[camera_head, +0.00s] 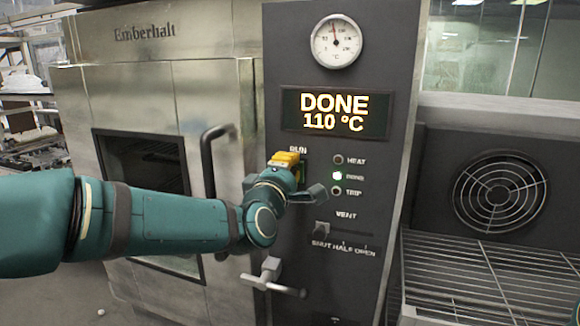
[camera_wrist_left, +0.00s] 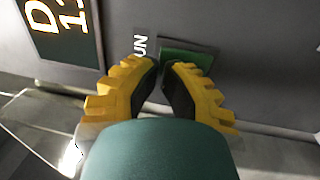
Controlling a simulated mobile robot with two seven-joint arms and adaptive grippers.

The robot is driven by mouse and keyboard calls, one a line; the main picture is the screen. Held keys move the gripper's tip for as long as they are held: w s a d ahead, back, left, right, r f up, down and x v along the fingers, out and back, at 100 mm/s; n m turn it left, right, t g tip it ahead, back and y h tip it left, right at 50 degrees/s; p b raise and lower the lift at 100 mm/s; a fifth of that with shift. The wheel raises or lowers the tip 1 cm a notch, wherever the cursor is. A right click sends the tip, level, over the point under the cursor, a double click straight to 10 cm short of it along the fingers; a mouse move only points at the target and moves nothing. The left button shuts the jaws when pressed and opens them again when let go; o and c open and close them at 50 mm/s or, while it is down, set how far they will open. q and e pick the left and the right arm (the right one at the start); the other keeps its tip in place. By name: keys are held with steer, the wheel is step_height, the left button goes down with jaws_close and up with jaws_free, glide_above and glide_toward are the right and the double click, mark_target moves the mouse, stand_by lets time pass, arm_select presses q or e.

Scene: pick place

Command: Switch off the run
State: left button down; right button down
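The run switch, a green block, shows in the left wrist view (camera_wrist_left: 188,57) beside the partly hidden "RUN" label. In the head view my left gripper (camera_head: 287,160), with yellow fingers, is in front of the switch and hides most of it. In the wrist view the left fingers (camera_wrist_left: 161,66) converge at their tips with only a narrow gap and nothing visible between them. The tips are close to the switch's edge; I cannot tell whether they touch it. The display (camera_head: 335,113) reads "DONE 110 °C".
An oven (camera_head: 165,85) with a door handle (camera_head: 208,160) stands left of the panel. Below the switch are a vent slider (camera_head: 321,228) and a T-shaped handle (camera_head: 270,275). The middle lamp (camera_head: 337,175) is lit. A fan (camera_head: 499,192) and wire rack (camera_head: 490,275) are right.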

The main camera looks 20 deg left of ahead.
steer(key=shift+r, duration=0.15)
arm_select(q)
steer(key=shift+w+r+g+p, duration=0.2)
steer(key=shift+w+g+p, duration=0.25)
steer(key=shift+g+p, duration=0.15)
arm_select(e)
steer(key=shift+s+r, duration=0.15)
steer(key=shift+r, duration=0.35)
steer(key=shift+s+f, duration=0.1)
steer(key=shift+s, duration=0.05)
